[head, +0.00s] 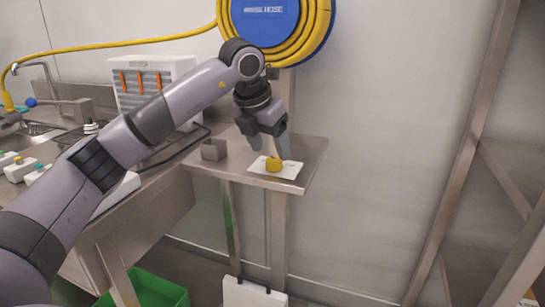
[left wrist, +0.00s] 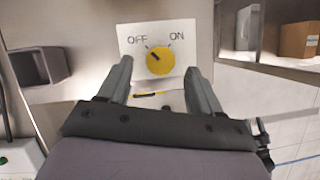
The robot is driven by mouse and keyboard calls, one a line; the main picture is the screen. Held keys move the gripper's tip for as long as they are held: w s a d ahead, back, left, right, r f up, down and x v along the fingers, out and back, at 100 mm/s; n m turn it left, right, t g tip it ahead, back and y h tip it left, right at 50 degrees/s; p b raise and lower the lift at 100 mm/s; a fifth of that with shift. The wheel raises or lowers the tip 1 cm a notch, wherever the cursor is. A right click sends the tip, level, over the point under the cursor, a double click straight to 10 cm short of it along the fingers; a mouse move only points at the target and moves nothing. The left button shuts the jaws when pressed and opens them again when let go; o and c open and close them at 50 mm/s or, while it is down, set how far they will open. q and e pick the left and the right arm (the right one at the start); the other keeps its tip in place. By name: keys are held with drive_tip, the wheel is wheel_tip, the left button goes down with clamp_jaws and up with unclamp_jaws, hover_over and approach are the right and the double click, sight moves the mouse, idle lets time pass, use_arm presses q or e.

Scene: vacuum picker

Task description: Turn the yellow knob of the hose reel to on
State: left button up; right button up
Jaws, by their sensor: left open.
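The yellow knob (head: 273,164) sits on a white plate (head: 290,173) on a metal shelf below the hose reel (head: 265,20). In the left wrist view the knob (left wrist: 159,61) is between the printed words OFF and ON, and its dark mark points up-left toward OFF. My left gripper (head: 269,148) points down over the knob. In the left wrist view its fingers (left wrist: 159,68) are spread, one on each side of the knob, with gaps showing in that view. Nothing is held. My right gripper is not in view.
A small grey open box (head: 213,149) stands on the shelf left of the plate. A white rack (head: 150,80) and a sink with a faucet are further left. A green bin (head: 155,290) is below. Bare wall lies to the right of the shelf.

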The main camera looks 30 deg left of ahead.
sight(274, 159)
use_arm(q)
drive_tip(key=shift+x, duration=1.65)
drive_tip(key=c, duration=1.1)
drive_tip(key=shift+o, duration=0.2)
drive_tip(key=shift+r, duration=0.1)
